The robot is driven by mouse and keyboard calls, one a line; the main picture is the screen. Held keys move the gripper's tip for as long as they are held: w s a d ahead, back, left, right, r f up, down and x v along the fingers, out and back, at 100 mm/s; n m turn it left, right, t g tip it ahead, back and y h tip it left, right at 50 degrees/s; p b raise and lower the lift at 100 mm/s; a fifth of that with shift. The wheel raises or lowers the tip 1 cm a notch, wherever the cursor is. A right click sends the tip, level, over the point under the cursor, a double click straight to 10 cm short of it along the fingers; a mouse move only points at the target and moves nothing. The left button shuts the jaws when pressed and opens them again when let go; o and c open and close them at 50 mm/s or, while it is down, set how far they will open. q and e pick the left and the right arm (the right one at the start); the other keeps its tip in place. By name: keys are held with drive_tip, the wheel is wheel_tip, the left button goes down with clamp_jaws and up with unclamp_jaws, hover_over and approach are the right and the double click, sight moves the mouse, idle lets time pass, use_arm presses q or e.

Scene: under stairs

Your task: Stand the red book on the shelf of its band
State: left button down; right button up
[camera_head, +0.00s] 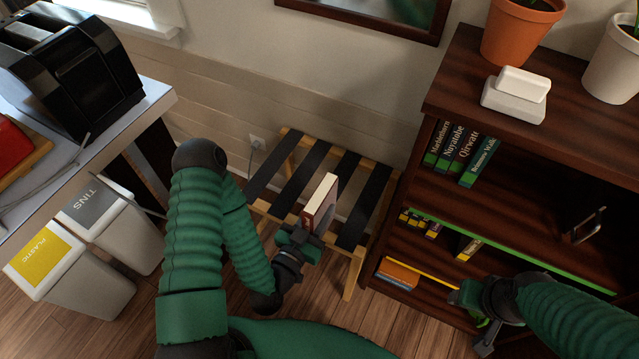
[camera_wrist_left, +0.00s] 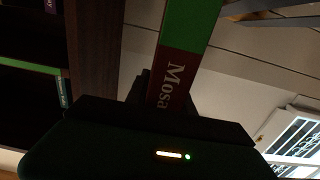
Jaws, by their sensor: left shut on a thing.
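My left gripper (camera_head: 312,232) is shut on the red book (camera_head: 320,202), holding it upright over the slatted rack in the head view. In the left wrist view the book's dark red spine (camera_wrist_left: 178,85) shows "Mosa" beside a green band (camera_wrist_left: 190,22). The bookcase (camera_head: 420,165) stands at the right. A green strip (camera_head: 500,246) edges its upper shelf, where green-banded books (camera_head: 460,145) stand at the left end. A yellow strip (camera_head: 425,270) edges the shelf below, with several yellow-banded books (camera_head: 468,247). My right gripper (camera_head: 470,298) is by the lower shelves; its jaws are unclear.
A dark metal bookend (camera_head: 583,226) stands on the green-edged shelf, with bare shelf left of it. An orange book (camera_head: 397,273) lies low down. The slatted rack (camera_head: 350,230) is close beside the bookcase. Bins (camera_head: 70,260) and a counter (camera_head: 150,105) fill the left.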

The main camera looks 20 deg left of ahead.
use_arm(q)
drive_tip(key=w+a+f+b, duration=0.2)
drive_tip(key=w+b, duration=0.5)
drive_tip(key=b, duration=0.1)
drive_tip(key=w+a+f+b, duration=0.2)
drive_tip(key=w+a+b, duration=0.1)
drive_tip(key=w+b, duration=0.4)
drive_tip(key=shift+w+a+b, duration=0.25)
drive_tip(key=shift+b, duration=0.35)
drive_tip(key=c, duration=1.1)
unclamp_jaws()
drive_tip(key=shift+f, duration=0.15)
drive_tip(key=shift+s, duration=0.1)
